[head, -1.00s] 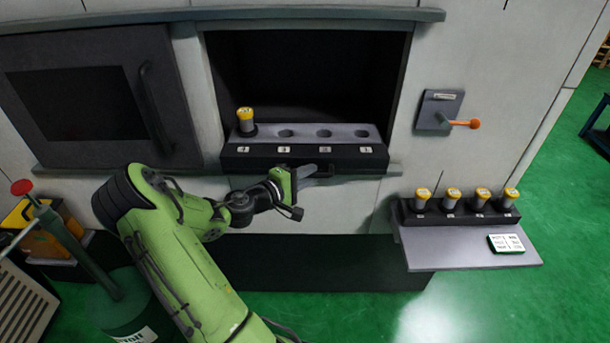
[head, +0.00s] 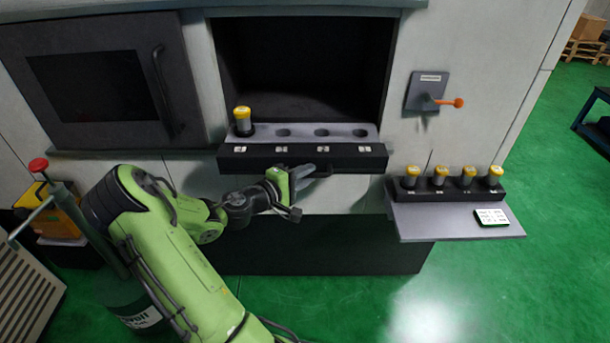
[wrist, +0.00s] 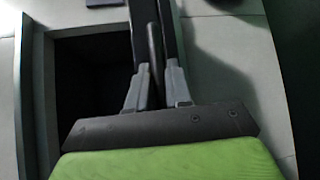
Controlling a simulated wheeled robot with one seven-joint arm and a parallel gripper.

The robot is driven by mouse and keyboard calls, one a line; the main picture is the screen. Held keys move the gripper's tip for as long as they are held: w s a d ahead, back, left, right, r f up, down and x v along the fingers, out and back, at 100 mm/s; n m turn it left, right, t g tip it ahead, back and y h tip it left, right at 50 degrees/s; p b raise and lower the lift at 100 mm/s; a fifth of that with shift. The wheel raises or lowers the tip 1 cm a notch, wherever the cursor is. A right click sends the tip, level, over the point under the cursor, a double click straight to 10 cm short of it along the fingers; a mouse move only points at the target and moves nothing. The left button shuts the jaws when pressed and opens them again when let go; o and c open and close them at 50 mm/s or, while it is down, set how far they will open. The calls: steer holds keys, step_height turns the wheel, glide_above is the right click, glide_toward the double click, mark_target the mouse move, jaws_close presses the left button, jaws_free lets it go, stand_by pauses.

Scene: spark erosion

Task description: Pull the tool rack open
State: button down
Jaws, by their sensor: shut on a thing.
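The tool rack (head: 300,157) is a dark drawer front with a grey top and several round holes. It sticks out of the dark opening in the machine wall. One yellow-capped tool (head: 242,121) stands in its leftmost hole; the other holes look empty. My gripper (head: 318,172) is at the right half of the rack's front, shut on the rack's dark handle (head: 325,172). In the wrist view its two grey fingers (wrist: 158,85) close on the handle bar (wrist: 153,42) from both sides.
A side shelf (head: 440,225) at right holds a black block with several yellow-capped tools (head: 440,178) and a white card. An orange-tipped lever (head: 440,100) juts from the wall. A closed windowed door (head: 95,95) is at left. A green drum (head: 135,300) stands front left.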

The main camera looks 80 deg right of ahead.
steer(key=c, duration=1.2)
jaws_free()
steer(key=shift+o, duration=0.2)
steer(key=shift+w, duration=0.1)
steer(key=v, duration=1.5)
steer(key=shift+a, duration=0.25)
steer(key=shift+w+r, duration=0.1)
